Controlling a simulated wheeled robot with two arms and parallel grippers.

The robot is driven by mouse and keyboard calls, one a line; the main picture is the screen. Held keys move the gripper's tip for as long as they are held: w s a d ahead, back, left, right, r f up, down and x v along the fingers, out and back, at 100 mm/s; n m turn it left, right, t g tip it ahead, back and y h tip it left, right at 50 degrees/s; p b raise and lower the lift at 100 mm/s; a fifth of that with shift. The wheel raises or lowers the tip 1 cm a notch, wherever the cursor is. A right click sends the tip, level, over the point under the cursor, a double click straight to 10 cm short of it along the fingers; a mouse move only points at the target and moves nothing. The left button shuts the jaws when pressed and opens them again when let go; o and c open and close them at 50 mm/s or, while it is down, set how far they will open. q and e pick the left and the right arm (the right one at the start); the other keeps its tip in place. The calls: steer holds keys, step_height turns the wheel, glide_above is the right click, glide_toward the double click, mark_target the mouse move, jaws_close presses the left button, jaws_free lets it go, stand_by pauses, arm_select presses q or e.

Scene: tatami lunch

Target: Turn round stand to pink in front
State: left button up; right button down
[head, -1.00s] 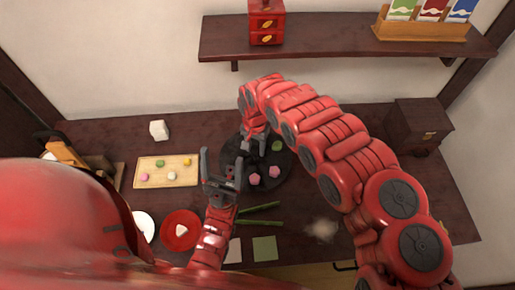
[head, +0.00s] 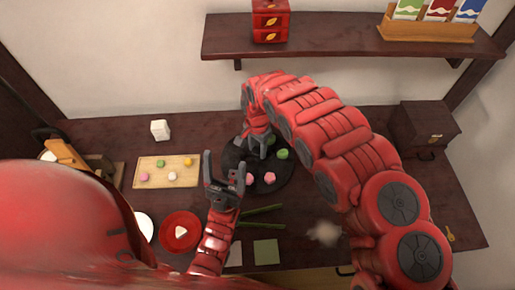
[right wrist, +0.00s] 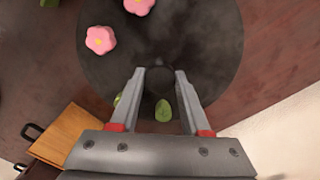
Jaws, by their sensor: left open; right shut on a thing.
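The dark round stand (head: 284,171) lies on the table, with two pink flower sweets (head: 269,177) on its near side and green sweets (head: 283,154) on its far right. In the right wrist view the stand (right wrist: 212,45) carries the pink flowers (right wrist: 100,40) at the upper left and a green leaf-like sweet (right wrist: 163,111) near the gripper; another green one is partly hidden. My right gripper (head: 260,146) is shut on the dark centre knob (right wrist: 160,79) of the stand. My left gripper (head: 222,168) is open and empty, above the stand's left edge.
A wooden board (head: 155,179) with small sweets and a white block (head: 160,130) are on the left. A red plate (head: 168,238) stands at the front left. Green sticks (head: 262,210) lie before the stand. A dark box (head: 423,128) is at the right.

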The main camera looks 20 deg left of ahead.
steer(key=shift+w, duration=0.1)
stand_by(0.3)
steer(key=shift+c, duration=1.8)
jaws_free()
steer(key=shift+r, duration=0.6)
step_height(320, 180, up, 4)
steer(key=shift+f, duration=0.2)
step_height(320, 180, up, 7)
steer(key=p, duration=0.5)
step_height(320, 180, up, 6)
glide_above(258, 149)
steer(key=shift+s+f, duration=0.2)
